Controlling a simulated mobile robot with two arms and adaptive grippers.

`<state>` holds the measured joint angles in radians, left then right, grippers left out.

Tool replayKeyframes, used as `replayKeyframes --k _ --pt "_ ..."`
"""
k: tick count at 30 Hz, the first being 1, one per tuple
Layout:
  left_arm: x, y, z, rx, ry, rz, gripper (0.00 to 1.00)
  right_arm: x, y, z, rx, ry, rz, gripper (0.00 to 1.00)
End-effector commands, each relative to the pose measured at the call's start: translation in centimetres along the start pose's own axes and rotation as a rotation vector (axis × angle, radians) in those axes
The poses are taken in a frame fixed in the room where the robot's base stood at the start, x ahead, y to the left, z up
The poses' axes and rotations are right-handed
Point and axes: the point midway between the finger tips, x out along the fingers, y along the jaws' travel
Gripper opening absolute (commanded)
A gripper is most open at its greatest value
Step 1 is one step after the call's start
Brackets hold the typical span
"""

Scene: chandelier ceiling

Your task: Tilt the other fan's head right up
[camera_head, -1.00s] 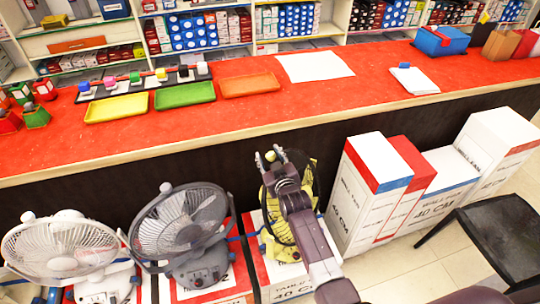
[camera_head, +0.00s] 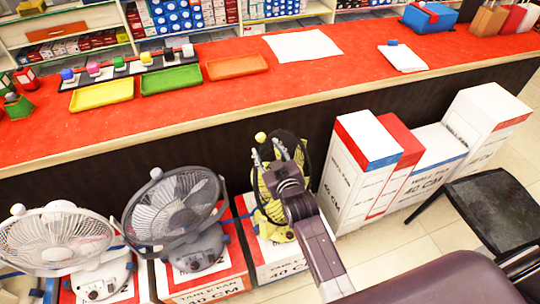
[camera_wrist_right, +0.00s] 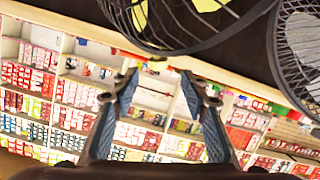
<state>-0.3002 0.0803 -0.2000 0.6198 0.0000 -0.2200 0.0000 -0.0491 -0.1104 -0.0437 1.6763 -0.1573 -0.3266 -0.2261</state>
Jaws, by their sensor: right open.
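Three table fans stand in a row on boxes in the head view. The yellow-and-black fan (camera_head: 304,151) is at the right of the row, partly hidden by my right arm. The grey fan (camera_head: 174,211) is in the middle, its round head leaning back and facing up. The white fan (camera_head: 58,238) is at the left.
A red-topped counter (camera_head: 190,115) runs behind the fans, with yellow, green and orange trays (camera_head: 236,67) on it. White and red fan boxes (camera_head: 360,165) stand right of the yellow fan. A black chair (camera_head: 490,215) is at the right. Stocked shelves (camera_wrist_right: 60,90) show in the wrist view.

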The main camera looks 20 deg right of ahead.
Motion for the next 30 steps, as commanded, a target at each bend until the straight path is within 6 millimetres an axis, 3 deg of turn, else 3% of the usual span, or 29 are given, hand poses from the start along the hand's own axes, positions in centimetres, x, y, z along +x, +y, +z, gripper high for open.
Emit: replayKeyframes --k 3,9,26,30 --pt "0.0 0.0 0.0 0.000 0.001 0.000 0.40 -1.6 -0.1 0.0 0.000 0.001 -0.001 0.41" --pt "0.0 0.0 -0.1 0.000 0.001 0.000 0.40 -3.0 -0.1 0.0 0.000 0.000 -0.001 0.41" --pt "0.0 0.1 -0.1 0.000 0.001 0.001 0.40 -3.1 -0.1 0.0 0.000 0.000 -0.001 0.41" --pt "0.0 0.1 -0.1 0.000 0.001 0.001 0.40 -4.1 0.1 1.1 0.008 -0.047 -0.011 0.41"
